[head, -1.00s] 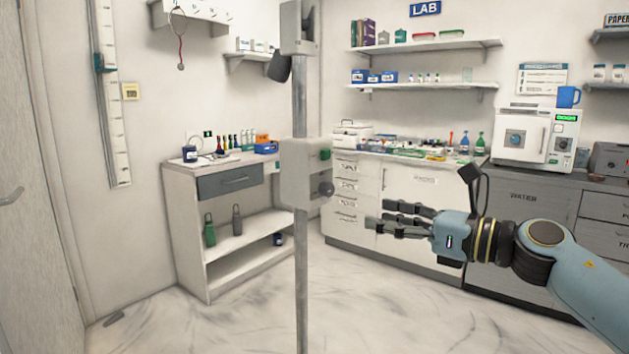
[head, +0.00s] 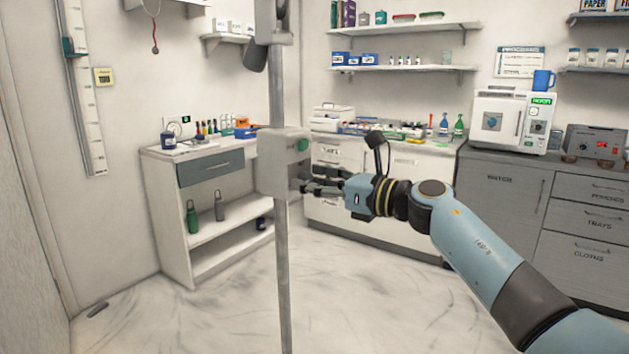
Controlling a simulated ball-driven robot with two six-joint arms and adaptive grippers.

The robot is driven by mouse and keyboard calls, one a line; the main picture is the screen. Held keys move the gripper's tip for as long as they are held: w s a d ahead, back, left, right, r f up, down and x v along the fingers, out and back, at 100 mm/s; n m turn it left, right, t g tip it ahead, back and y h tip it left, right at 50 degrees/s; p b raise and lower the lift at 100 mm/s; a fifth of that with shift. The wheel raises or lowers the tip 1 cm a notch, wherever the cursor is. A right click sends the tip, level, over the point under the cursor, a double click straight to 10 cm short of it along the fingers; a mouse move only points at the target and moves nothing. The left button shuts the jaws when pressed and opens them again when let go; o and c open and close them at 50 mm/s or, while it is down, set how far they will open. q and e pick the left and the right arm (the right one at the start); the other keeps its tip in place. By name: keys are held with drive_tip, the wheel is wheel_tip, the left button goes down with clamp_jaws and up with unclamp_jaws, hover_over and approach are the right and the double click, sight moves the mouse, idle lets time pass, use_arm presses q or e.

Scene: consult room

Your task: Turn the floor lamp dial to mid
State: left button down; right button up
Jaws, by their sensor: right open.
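The floor lamp stands in front of me as a grey pole (head: 284,280) with a pale control box (head: 271,163) partway up and a lamp head (head: 268,22) near the top. A green button (head: 303,144) is on the right-hand face of the box. The dial sits low on that same face and is now mostly hidden by my fingers, so its setting cannot be read. My right gripper (head: 303,187) reaches in from the right, open, with its fingertips at the dial. I cannot tell whether they touch it. My left gripper is out of view.
Behind the lamp are a white side table (head: 160,153) with bottles and a white counter (head: 405,175) crowded with lab items. A white oven-like box (head: 512,121) stands on the grey cabinets (head: 497,195) at right. The floor around the pole is clear.

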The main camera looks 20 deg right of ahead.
clamp_jaws()
drive_tip(key=shift+r, duration=0.1)
idle(0.3)
drive_tip(key=m+p, duration=0.3)
drive_tip(key=shift+r+m, duration=0.15)
drive_tip(key=shift+m, duration=0.25)
drive_tip(key=m+p, duration=0.3)
drive_tip(key=m, duration=0.1)
drive_tip(key=m+p, duration=0.3)
drive_tip(key=m, duration=0.2)
drive_tip(key=shift+m+p, duration=1.55)
drive_tip(key=shift+m, duration=0.85)
drive_tip(key=shift+f, duration=0.25)
